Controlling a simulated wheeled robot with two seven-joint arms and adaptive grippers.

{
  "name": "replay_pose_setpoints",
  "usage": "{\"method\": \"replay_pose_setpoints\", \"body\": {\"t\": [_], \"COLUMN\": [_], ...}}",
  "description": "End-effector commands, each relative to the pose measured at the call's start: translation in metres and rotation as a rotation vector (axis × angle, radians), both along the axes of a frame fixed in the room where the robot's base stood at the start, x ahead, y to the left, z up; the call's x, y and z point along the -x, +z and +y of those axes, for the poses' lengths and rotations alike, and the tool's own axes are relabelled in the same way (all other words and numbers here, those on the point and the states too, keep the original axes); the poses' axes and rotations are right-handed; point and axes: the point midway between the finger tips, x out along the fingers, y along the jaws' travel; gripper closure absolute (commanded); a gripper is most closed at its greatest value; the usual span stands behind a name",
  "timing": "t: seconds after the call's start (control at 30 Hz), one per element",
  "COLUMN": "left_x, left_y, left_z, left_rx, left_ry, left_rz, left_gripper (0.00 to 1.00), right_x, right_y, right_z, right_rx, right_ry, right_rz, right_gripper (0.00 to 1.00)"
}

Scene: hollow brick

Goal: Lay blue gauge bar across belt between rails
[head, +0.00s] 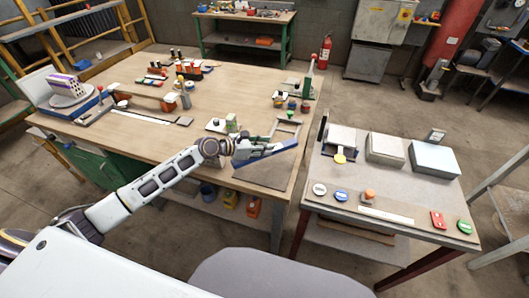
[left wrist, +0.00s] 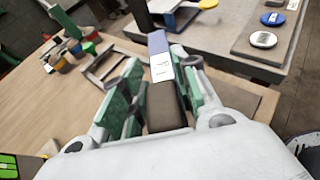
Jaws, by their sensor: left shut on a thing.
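My left gripper (head: 243,150) is shut on a long blue bar (head: 276,150), which it holds over the front right corner of the wooden bench. In the left wrist view the bar (left wrist: 159,45) lies between the green-padded fingers (left wrist: 160,95). Its far end is bluish with a white label, and a dark brown stretch shows nearer the palm. A small blue-framed fixture (head: 331,151) with a yellow disc stands on the right table. I cannot tell for certain which surface is the belt. My right gripper is not in view.
A grey open frame (head: 287,130) stands on the bench behind the bar. The right table (head: 375,180) carries grey boxes (head: 434,160) and several round pieces along its front. A gap separates the bench from this table. The bench's middle is mostly clear.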

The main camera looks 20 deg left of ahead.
Motion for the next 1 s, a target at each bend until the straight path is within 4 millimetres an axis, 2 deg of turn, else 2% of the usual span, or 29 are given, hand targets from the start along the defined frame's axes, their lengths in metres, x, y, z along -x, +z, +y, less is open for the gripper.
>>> {"method": "replay_pose_setpoints", "body": {"t": [0.03,0.2,0.5,0.7,1.0], "left_x": [0.000,-0.001,0.000,0.000,0.000], "left_y": [0.015,0.049,0.097,0.112,0.115], "left_z": [0.000,0.000,0.000,0.000,0.000], "left_rx": [0.000,0.000,0.001,0.001,0.000], "left_ry": [-0.001,0.000,0.000,0.001,0.001], "left_rz": [-0.004,-0.006,-0.004,-0.002,-0.001], "left_gripper": [1.00,1.00,1.00,1.00,1.00], "right_x": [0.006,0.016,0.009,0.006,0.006], "right_y": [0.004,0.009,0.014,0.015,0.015], "right_z": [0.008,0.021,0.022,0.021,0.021], "right_rx": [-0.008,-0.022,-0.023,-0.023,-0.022], "right_ry": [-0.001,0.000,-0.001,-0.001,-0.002], "right_rz": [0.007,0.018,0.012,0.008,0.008], "right_gripper": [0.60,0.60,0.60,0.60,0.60]}}
